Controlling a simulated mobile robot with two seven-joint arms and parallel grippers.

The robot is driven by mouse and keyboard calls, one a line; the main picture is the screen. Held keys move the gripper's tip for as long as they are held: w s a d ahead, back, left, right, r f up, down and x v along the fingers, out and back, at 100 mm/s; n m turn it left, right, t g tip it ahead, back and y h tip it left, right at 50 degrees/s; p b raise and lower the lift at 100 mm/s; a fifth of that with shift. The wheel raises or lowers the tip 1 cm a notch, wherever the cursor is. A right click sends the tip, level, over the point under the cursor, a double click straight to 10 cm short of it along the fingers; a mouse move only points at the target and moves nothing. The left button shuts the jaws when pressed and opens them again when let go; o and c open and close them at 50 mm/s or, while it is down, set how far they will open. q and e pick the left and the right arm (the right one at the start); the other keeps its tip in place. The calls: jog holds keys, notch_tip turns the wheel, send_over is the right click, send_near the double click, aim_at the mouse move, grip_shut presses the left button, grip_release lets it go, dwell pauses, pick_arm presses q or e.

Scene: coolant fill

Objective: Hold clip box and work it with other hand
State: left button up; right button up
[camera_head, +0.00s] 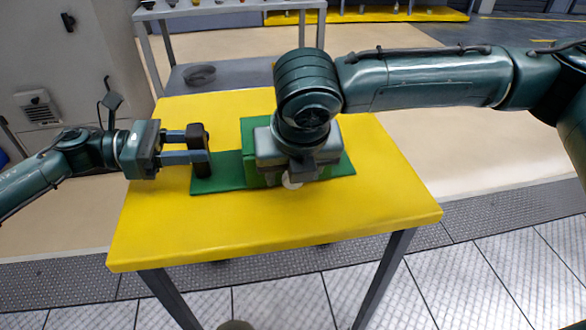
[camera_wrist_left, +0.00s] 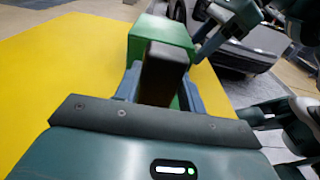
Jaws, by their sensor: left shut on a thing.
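A green box (camera_head: 255,128) stands on a flat green base plate (camera_head: 218,182) on the yellow table. It also shows in the left wrist view (camera_wrist_left: 162,32). A dark brown upright block (camera_head: 197,137) rises from the left end of the plate. My left gripper (camera_head: 203,150) is shut on this block, with its two blue fingers on either side. The block (camera_wrist_left: 163,72) stands between the fingers in the left wrist view. My right gripper (camera_head: 294,168) is over the box from above and hides much of it.
The yellow table (camera_head: 290,228) is bare around the plate. A grey cabinet (camera_head: 65,70) stands behind at the left. A shelf (camera_head: 230,8) with small items is at the back. A dark round object (camera_head: 200,75) lies on its lower level.

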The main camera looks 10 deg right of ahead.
pick_arm(q)
jog(key=shift+w, duration=0.1)
pick_arm(e)
jog(key=v, duration=1.2)
pick_arm(q)
jog(key=o, duration=1)
jog(key=shift+c, duration=0.2)
jog(key=shift+a, duration=0.15)
